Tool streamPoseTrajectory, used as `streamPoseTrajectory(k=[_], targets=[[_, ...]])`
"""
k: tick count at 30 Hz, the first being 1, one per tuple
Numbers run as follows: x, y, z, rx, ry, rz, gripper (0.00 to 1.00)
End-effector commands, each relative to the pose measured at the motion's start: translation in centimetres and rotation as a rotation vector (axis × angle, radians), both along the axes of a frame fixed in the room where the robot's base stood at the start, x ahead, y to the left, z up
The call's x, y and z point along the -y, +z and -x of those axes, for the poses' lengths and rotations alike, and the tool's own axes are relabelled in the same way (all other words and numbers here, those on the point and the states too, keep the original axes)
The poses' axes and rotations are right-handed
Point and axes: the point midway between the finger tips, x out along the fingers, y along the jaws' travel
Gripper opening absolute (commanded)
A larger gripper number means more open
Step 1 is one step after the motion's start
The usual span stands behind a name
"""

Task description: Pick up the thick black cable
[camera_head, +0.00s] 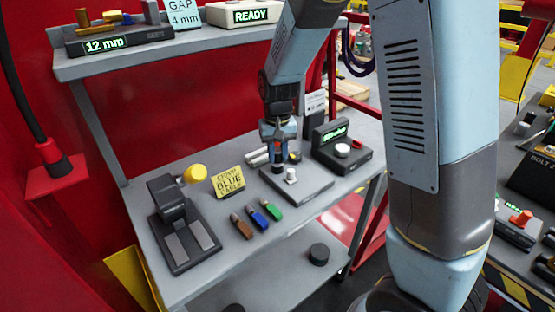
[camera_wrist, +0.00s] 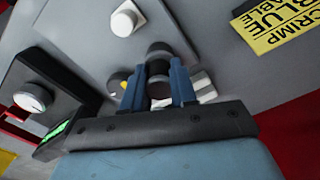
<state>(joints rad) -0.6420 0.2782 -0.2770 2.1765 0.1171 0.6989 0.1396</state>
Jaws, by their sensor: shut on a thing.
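A device with a green display (camera_head: 335,140) is at right. A yellow "CRIMP BLUE CABLE" sign (camera_head: 228,182), brown, blue and green pieces (camera_head: 258,218) and a yellow-knobbed crimper (camera_head: 180,225) are at left.

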Motion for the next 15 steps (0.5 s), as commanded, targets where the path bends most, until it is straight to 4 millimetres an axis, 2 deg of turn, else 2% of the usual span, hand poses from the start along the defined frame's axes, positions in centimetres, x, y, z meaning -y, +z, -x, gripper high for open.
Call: streamPoseTrajectory(k=[8, 13, 15], targets=[[0.0, 0.7, 0.0, 0.000, 0.001, -0.001, 0.00], [0.0, 3.3, 0.0, 0.002, 0.000, -0.001, 0.00], [0.2, 4.2, 0.9, 0.001, 0.001, -0.002, 0.00]])
